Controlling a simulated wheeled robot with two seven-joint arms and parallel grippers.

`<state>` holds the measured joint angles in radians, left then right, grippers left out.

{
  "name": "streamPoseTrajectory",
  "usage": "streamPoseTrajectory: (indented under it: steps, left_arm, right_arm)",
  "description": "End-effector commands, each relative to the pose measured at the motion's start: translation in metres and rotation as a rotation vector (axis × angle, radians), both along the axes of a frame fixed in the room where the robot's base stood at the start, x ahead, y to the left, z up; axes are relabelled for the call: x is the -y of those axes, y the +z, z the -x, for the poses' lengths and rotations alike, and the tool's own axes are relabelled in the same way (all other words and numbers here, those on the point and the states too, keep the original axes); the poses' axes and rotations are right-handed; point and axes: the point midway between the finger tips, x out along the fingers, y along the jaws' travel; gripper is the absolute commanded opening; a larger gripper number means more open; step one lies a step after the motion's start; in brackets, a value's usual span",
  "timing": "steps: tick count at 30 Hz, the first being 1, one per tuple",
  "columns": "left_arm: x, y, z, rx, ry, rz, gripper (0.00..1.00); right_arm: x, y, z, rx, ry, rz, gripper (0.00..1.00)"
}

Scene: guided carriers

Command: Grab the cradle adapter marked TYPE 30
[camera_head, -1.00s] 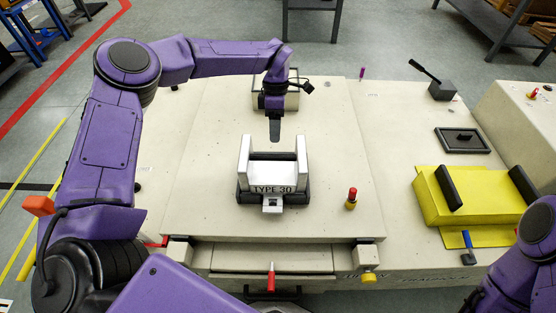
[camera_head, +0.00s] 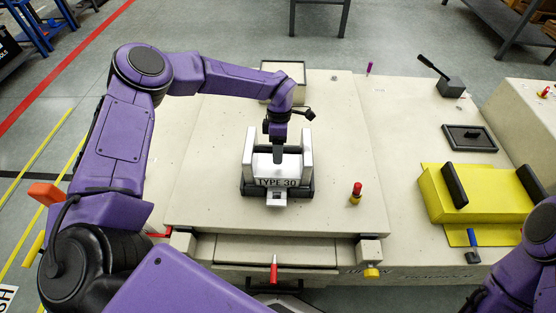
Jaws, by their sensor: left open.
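The cradle adapter (camera_head: 277,183), a silver U-shaped block with TYPE 30 on its front, stands upright on a dark base in the middle of the pale table top. My left gripper (camera_head: 278,158) points down over the adapter, between its two side walls, with its fingertips at or just above the middle. I cannot tell whether the fingertips touch it. The gripper hides part of the adapter's back. My right gripper is out of view; only part of my right arm shows at the lower right edge.
A red-topped pin (camera_head: 356,193) stands right of the adapter. A yellow block (camera_head: 475,193) with black pads lies further right, below a black tray (camera_head: 469,138) and a black lever (camera_head: 450,86). An open-topped box (camera_head: 283,71) stands behind my left wrist. A red handle (camera_head: 273,268) is at the front.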

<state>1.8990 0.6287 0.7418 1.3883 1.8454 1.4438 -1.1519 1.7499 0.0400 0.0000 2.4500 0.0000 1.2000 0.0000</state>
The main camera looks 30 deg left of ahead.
Motion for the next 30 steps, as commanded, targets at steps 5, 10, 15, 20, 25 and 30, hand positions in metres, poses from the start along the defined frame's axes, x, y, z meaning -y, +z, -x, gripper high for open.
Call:
streamPoseTrajectory:
  steps: [5,10,15,20,25,30]
  left_arm:
    - [0.0,-0.0026,0.0,0.0,0.0,0.0,0.52]
    - [-0.0001,-0.0047,0.0,0.0,0.0,0.0,0.52]
    - [-0.0002,-0.0046,0.0,0.0,0.0,0.0,0.52]
    - [-0.0001,-0.0045,0.0,0.0,0.0,0.0,0.16]
    - [-0.0003,-0.0045,-0.0002,0.001,0.0,0.0,0.0]
    - [-0.0004,-0.0044,-0.0004,0.001,-0.001,0.0,0.0]
  right_arm:
    - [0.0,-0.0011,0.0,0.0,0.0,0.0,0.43]
    - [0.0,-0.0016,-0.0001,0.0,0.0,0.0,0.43]
    - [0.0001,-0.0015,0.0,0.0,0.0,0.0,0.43]
    - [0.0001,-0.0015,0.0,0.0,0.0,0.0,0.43]
    - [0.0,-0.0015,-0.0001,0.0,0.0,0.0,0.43]
    - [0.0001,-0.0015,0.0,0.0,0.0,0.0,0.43]
